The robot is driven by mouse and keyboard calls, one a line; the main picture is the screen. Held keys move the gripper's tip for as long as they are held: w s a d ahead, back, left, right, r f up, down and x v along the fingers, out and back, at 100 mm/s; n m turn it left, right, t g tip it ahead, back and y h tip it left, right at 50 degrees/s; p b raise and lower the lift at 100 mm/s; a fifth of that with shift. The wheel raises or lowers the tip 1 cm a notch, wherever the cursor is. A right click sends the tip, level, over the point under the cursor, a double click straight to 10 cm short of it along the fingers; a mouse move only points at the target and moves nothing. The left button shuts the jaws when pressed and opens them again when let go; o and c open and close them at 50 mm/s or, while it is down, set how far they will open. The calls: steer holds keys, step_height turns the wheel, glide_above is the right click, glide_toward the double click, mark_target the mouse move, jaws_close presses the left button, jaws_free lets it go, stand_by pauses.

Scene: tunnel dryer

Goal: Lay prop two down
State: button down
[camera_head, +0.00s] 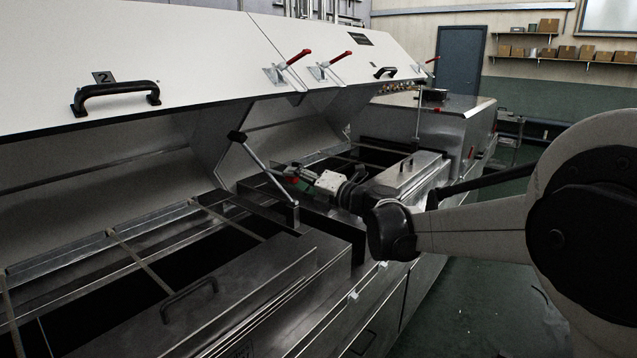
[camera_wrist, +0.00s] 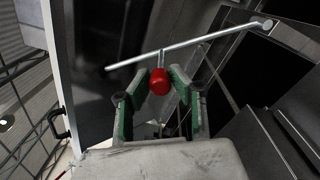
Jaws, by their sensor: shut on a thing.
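Prop two is a thin metal rod (camera_head: 262,163) in the head view. It leans up and left from a short post (camera_head: 295,214) on the dryer's front ledge to a dark tip. Lid two (camera_head: 180,65), white with a black handle and a "2" plate, stands raised above. I cannot tell whether the tip touches the lid. In the wrist view the rod (camera_wrist: 200,40) crosses the top, with a red knob (camera_wrist: 160,82) on a short stem. My gripper (camera_wrist: 160,92) has its green-padded fingers shut on this knob. My gripper (camera_head: 287,173) is beside the rod in the head view.
Open dark bays with metal rails lie below the lid. A metal cover with a handle (camera_head: 190,298) is in front. Red-handled latches (camera_head: 290,62) sit on the lids. Another rod (camera_head: 418,120) stands farther back. The green floor (camera_head: 470,300) at right is clear.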

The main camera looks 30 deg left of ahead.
steer(key=shift+w+d+r, duration=0.1)
steer(key=shift+w+r, duration=0.05)
steer(key=shift+w, duration=0.1)
stand_by(0.3)
steer(key=c, duration=1.5)
jaws_free()
steer(key=shift+d, duration=0.1)
steer(key=shift+c, duration=0.2)
steer(key=s+d, duration=0.2)
steer(key=d, duration=0.9)
steer(key=shift+d+f, duration=0.2)
steer(key=shift+d, duration=0.15)
